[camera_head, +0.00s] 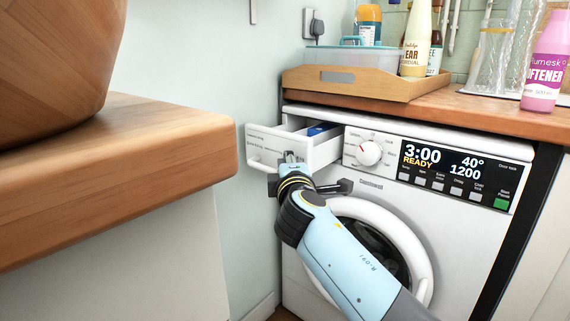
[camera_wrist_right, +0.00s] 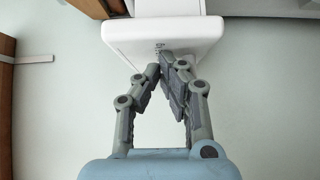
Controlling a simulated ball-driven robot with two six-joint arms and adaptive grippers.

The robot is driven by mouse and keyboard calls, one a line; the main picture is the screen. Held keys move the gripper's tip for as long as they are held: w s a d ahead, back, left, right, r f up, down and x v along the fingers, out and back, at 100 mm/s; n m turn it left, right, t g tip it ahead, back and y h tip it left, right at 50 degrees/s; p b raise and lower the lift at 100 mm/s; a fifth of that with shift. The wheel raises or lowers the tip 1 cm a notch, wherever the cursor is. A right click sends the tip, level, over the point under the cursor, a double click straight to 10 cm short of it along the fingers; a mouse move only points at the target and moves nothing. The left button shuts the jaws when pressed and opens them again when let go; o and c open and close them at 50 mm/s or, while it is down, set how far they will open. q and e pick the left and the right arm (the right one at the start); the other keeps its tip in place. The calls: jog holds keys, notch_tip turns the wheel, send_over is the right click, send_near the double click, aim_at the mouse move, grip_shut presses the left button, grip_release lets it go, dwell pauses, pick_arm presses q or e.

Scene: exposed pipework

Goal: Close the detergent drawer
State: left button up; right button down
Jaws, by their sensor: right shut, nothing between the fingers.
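The white detergent drawer (camera_head: 262,142) stands pulled out from the upper left of the washing machine (camera_head: 345,112). A blue part shows inside the drawer. A handle (camera_head: 262,166) runs along the lower part of its front. My right gripper (camera_head: 291,158) is shut and empty, with its tips at the drawer's front on the right side. In the right wrist view the fingertips (camera_wrist_right: 170,60) meet at the lower edge of the white drawer front (camera_wrist_right: 150,38); whether they touch it, I cannot tell. My left gripper is out of view.
A wooden worktop (camera_head: 150,155) with a large wooden bowl (camera_head: 60,65) juts in at the left. Above the machine, a counter holds a wooden tray (camera_head: 350,83), bottles and a pink softener bottle (camera_head: 546,65). The machine's round door (camera_head: 395,228) is behind my right arm.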

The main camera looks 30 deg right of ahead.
aim_at(328, 149)
jog(key=w+d, duration=0.1)
jog(key=d, duration=0.3)
jog(key=w+d+b, duration=0.1)
jog(key=w+d, duration=0.1)
jog(key=d, duration=0.2)
jog(key=w+d, duration=0.1)
jog(key=d, duration=0.4)
jog(key=shift+w+d, duration=0.1)
jog(key=shift+w, duration=0.2)
jog(key=shift+w+d, duration=0.1)
jog(key=shift+d, duration=0.2)
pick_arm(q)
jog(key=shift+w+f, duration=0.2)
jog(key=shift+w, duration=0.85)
pick_arm(e)
jog(key=shift+w, duration=0.1)
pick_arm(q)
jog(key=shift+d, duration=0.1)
pick_arm(e)
jog(key=shift+d+r, duration=0.1)
jog(key=shift+r, duration=0.05)
